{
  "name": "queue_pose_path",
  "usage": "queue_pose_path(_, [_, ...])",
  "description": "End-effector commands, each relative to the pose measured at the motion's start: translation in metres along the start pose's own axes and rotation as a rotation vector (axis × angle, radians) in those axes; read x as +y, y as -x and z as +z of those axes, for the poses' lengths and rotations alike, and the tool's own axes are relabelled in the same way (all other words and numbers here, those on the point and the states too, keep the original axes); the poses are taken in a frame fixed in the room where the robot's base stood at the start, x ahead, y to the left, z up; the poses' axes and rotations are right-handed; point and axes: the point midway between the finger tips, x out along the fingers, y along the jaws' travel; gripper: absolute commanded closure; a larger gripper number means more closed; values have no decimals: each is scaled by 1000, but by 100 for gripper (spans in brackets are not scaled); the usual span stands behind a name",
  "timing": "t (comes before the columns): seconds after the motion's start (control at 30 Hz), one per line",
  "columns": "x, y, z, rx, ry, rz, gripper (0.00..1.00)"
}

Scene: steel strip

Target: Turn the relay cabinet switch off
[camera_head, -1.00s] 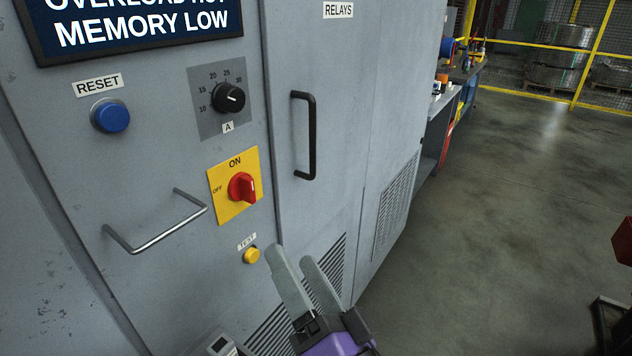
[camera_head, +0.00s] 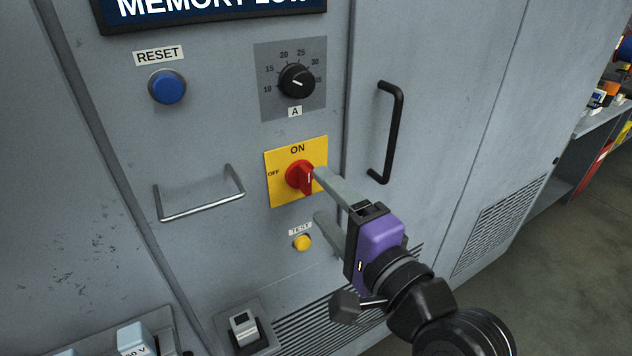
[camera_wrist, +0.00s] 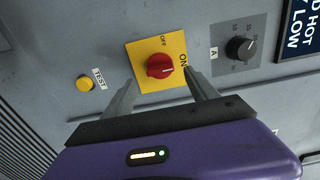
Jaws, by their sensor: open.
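The relay cabinet switch is a red rotary knob (camera_head: 300,177) on a yellow plate (camera_head: 283,199) marked ON at the top and OFF at the left. In the head view the knob's grip stands roughly upright, toward ON. The knob also shows in the wrist view (camera_wrist: 160,66), where it lies ahead of and between the two grey fingers. My gripper (camera_head: 318,195) is open and empty. Its upper finger overlaps the knob's right edge in the head view, and its lower finger is below and right of the plate. I cannot tell whether either finger touches the knob.
A yellow TEST button (camera_head: 302,243) sits just below the switch. A black dial (camera_head: 297,81) and a blue RESET button (camera_head: 168,87) are above. A metal handle (camera_head: 203,209) projects to the left, and a black door handle (camera_head: 397,130) to the right.

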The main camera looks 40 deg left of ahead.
Motion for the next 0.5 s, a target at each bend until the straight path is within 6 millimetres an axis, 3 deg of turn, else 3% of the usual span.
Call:
queue_pose_path(0.2, [-2,-33,0,-1,2,0,33])
queue_pose_path(0.5, [-1,-47,0,2,3,-2,33])
